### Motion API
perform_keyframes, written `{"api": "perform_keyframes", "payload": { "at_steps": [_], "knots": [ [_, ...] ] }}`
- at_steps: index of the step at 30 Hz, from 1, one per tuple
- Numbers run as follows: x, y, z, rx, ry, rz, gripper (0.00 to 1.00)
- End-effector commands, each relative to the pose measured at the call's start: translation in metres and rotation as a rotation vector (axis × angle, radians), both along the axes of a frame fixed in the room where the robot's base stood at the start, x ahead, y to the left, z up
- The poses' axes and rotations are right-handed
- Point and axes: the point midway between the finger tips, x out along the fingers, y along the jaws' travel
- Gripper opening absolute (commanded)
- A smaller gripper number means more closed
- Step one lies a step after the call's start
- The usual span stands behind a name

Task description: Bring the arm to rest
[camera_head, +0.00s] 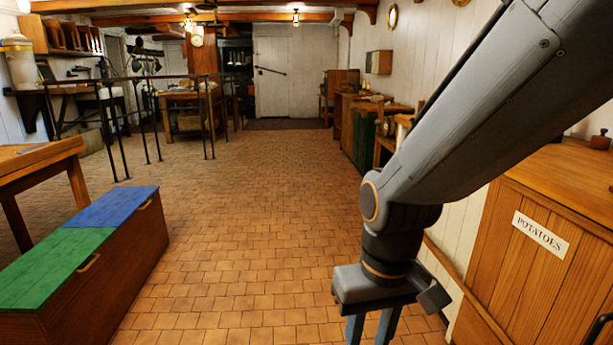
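My gripper (371,328) hangs pointing down at the lower middle right, over the tiled floor. Two blue-grey fingers show at the bottom edge of the picture with a gap between their upper parts. The fingertips are cut off, so I cannot tell how far they are apart or whether anything is between them. My grey arm comes in from the upper right, slanting down to the left, with the wrist bent downward.
A wooden potato bin (570,255) stands close at right. A low chest (150,236) with a green and blue lid stands at left, beside a wooden table (38,158). A black railing (130,78) is farther back. The tiled floor (262,195) between is clear.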

Motion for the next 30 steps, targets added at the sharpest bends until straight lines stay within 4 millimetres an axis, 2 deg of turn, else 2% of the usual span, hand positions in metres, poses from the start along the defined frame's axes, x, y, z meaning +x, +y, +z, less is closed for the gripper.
{"api": "perform_keyframes", "payload": {
  "at_steps": [1, 3, 12, 18, 24, 30],
  "knots": [
    [-0.003, -0.008, 0.017, -0.005, 0.004, -0.021, 0.31],
    [-0.004, -0.017, 0.03, -0.011, 0.006, -0.045, 0.31],
    [-0.013, -0.06, 0.082, -0.033, 0.018, -0.15, 0.31],
    [-0.02, -0.084, 0.11, -0.044, 0.027, -0.209, 0.31],
    [-0.023, -0.096, 0.12, -0.049, 0.031, -0.237, 0.31],
    [-0.024, -0.097, 0.121, -0.05, 0.032, -0.24, 0.31]
  ]
}}
